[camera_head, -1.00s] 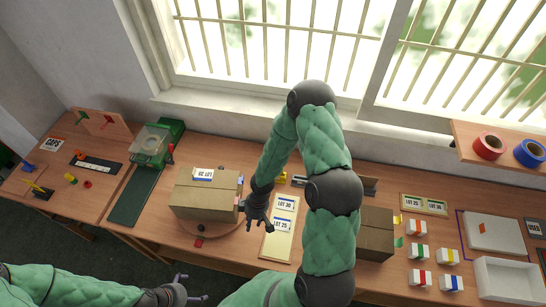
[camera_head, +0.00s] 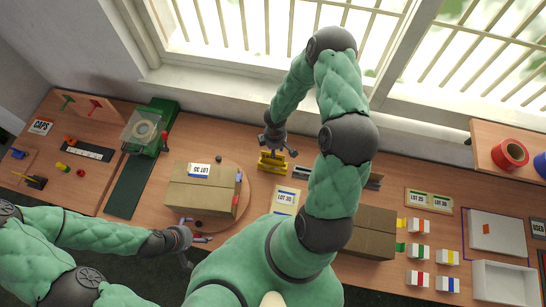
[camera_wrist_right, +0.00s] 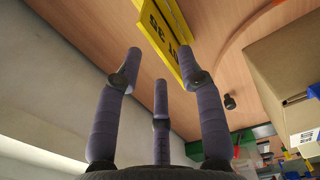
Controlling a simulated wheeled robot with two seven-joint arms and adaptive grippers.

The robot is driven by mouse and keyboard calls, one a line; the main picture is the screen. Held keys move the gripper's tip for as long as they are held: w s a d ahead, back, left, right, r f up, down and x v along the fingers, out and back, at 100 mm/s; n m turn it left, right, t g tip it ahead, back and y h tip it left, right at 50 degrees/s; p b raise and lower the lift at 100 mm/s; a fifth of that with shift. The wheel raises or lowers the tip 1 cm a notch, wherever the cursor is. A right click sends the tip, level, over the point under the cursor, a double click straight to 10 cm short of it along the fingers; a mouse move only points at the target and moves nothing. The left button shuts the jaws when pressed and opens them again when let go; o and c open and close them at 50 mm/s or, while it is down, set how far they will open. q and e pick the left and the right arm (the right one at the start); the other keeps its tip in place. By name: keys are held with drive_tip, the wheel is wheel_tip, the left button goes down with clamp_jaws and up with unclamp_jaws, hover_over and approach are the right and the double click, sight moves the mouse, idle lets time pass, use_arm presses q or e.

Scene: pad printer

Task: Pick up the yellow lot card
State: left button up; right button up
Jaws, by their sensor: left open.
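The yellow lot card (camera_wrist_right: 184,58), with dark lettering partly readable, stands tilted in the right wrist view, beside the tip of one finger. In the head view a small yellow piece (camera_head: 272,162) at the back of the bench, right of the carton, appears to be the card in its stand. My right gripper (camera_head: 273,138) is just above and behind it. In the right wrist view its three fingers (camera_wrist_right: 163,75) are spread with nothing between them; contact with the card is unclear. My left gripper (camera_head: 188,243) is open near the bench's front edge.
A carton (camera_head: 203,190) with a lot label sits on a round turntable (camera_head: 245,203), left of the right gripper. A lot card board (camera_head: 284,200) lies in front of it. Another carton (camera_head: 370,240) stands to the right, partly behind my arm. The window wall (camera_head: 220,105) is close behind.

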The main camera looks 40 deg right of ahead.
drive_tip(key=shift+w+a+f, duration=0.15)
drive_tip(key=shift+f, duration=1.75)
drive_tip(key=shift+w+a+f, duration=0.1)
drive_tip(key=shift+w+f, duration=0.05)
drive_tip(key=shift+f, duration=1.75)
drive_tip(key=shift+c, duration=0.3)
clamp_jaws()
